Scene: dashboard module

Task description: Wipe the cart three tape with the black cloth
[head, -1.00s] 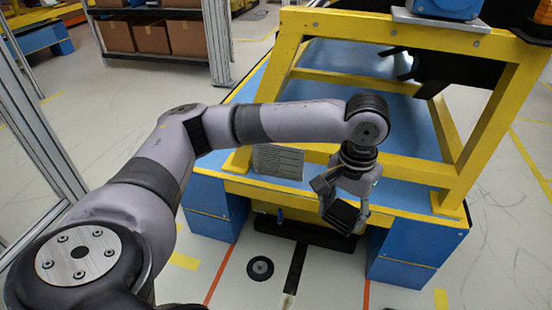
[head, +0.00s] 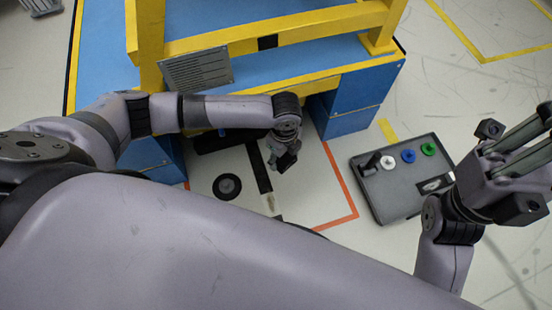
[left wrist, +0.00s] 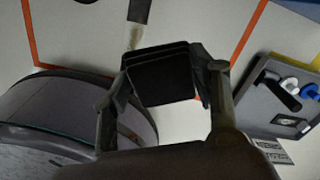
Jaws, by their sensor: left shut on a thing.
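My left gripper (head: 285,160) is shut on the black cloth, a dark folded pad that shows between the fingers in the left wrist view (left wrist: 162,76). It hangs over the floor in front of the blue and yellow cart (head: 255,65). A black tape-like patch (head: 268,42) sits on the cart's yellow crossbar, above and behind this gripper. A black strip (head: 260,170) with a pale worn end lies on the floor just left of it. I cannot tell which is the cart three tape. My right gripper (head: 515,150) is at the right edge; its finger gap is unclear.
A grey tray or panel (head: 375,195) with white, blue and green round pieces lies right of the cart. A black disc (head: 227,187) is on the floor. A grey printed plate (head: 197,70) leans at the cart's front. Open floor lies at the right.

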